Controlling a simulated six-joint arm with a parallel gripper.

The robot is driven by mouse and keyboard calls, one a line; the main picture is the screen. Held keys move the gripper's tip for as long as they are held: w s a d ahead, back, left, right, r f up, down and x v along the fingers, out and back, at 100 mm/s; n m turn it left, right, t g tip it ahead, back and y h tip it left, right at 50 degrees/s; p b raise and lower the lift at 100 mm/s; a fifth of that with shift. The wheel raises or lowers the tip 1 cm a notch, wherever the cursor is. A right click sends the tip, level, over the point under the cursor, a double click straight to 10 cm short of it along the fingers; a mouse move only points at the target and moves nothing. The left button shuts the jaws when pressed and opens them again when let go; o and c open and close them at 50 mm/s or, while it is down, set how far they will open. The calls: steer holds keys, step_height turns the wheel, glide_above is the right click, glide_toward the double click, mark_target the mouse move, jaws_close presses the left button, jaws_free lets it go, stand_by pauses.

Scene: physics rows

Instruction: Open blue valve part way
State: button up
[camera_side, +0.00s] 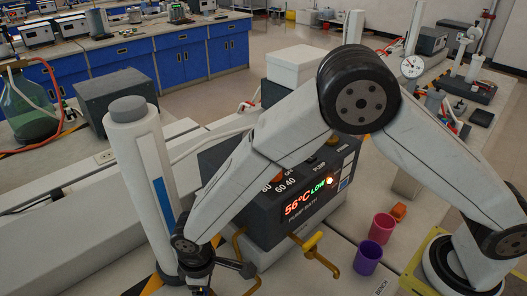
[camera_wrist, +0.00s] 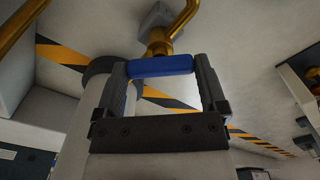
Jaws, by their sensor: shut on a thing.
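The blue valve handle (camera_wrist: 160,66) shows in the wrist view as a short blue bar on a brass pipe (camera_wrist: 160,40). My gripper (camera_wrist: 163,80) is shut on it, with one dark finger at each end of the bar. In the side view my gripper (camera_side: 212,272) is low at the front, beside the white column; the blue handle is mostly hidden there. A yellow valve handle (camera_side: 314,241) sits on another brass pipe to the right. The pump bath (camera_side: 262,205) stands behind, its display reading 56°C and LOW in green.
A white column (camera_side: 140,165) with a blue strip stands close to the left of my gripper. Black and yellow tape (camera_wrist: 70,60) crosses the bench near the valve.

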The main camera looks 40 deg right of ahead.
steer(key=shift+r, duration=0.1)
steer(key=o, duration=0.9)
steer(key=shift+r, duration=3.9)
